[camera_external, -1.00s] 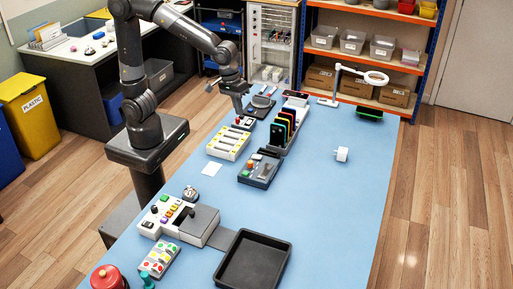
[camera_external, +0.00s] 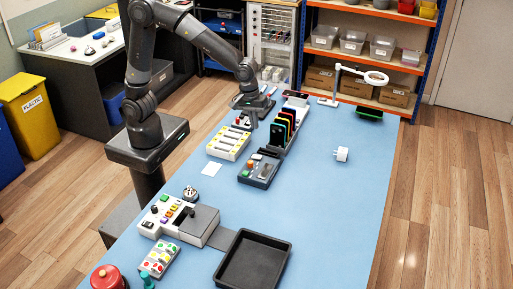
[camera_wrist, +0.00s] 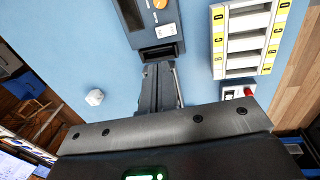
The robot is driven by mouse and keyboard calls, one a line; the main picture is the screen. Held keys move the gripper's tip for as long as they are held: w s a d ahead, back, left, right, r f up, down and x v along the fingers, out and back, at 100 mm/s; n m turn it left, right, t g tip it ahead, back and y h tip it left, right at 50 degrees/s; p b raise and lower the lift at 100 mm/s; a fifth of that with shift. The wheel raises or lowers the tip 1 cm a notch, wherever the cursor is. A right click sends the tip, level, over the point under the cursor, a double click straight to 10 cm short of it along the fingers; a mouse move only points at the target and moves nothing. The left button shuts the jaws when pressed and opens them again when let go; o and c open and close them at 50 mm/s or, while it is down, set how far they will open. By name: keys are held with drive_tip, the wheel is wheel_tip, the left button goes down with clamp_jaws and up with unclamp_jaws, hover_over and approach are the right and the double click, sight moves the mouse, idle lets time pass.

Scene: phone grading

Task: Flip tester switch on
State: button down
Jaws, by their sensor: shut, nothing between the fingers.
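A dark grey-blue box with an orange knob (camera_external: 258,171) lies mid-table in the external view; it looks like the tester. It also shows at the top of the wrist view (camera_wrist: 135,28), with its orange knob and a pale panel. I cannot make out for sure which part is its switch. My gripper (camera_external: 254,125) is over the far part of the table, beyond the box and near the phone rack. In the wrist view its shut, empty fingers (camera_wrist: 158,68) point toward the box's near end; I cannot tell whether they touch it.
A rack of upright phones (camera_external: 284,127) stands right of my gripper. A white slotted tray (camera_external: 228,142) marked with letters is to its left, with a small red-button box (camera_external: 242,122) behind. A white plug-like cube (camera_external: 341,154) lies right. The table's right side is mostly clear.

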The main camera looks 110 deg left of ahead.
sight(259, 156)
drive_tip(key=f, duration=0.4)
drive_tip(key=w+f, duration=0.1)
drive_tip(key=f, duration=0.8)
drive_tip(key=shift+w, duration=0.4)
drive_tip(key=shift+f, duration=0.1)
drive_tip(key=shift+w+f+g, duration=0.15)
drive_tip(key=shift+g, duration=0.15)
drive_tip(key=shift+s, duration=0.2)
drive_tip(key=shift+s, duration=0.7)
drive_tip(key=shift+r, duration=0.2)
wheel_tip(259, 156, up, 14)
drive_tip(key=s, duration=0.2)
drive_tip(key=shift+f, duration=0.15)
